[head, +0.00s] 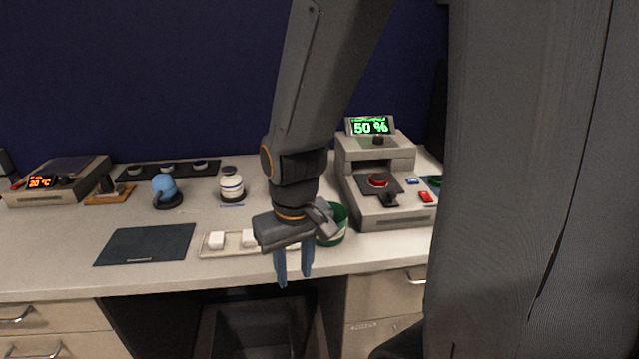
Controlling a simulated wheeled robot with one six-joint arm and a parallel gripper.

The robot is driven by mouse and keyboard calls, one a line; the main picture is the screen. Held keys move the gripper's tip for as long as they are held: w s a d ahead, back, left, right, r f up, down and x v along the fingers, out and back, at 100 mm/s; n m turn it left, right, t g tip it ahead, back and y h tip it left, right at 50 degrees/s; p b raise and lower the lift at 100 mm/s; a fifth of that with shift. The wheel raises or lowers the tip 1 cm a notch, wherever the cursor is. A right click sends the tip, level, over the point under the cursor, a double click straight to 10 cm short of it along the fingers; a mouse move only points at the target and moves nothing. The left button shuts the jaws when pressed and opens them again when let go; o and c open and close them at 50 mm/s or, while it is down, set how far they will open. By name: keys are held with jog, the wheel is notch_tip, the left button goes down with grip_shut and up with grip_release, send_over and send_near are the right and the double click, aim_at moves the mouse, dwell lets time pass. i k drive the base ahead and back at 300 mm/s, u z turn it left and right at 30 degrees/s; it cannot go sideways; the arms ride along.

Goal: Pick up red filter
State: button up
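My gripper (295,278) points down at the front edge of the counter. Its two blue fingers are apart with nothing between them. A small red block (425,197) lies on the right side of the grey machine (388,219), beside a small blue piece (412,181). A round red-rimmed part (377,180) sits on a dark plate on the same machine. I cannot tell for certain which red thing is the filter. Both are up and to the right of my gripper, apart from it.
A white tray (207,251) with white blocks is partly hidden behind my gripper. A green container (341,222) stands between my gripper and the machine. A dark mat (147,244), a striped jar (231,185) and a blue round object (164,186) are to the left.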

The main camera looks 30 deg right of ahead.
aim_at(378, 181)
jog(key=u, duration=0.45)
jog(key=k, duration=0.8)
jog(key=z, duration=1.15)
jog(key=i, duration=0.55)
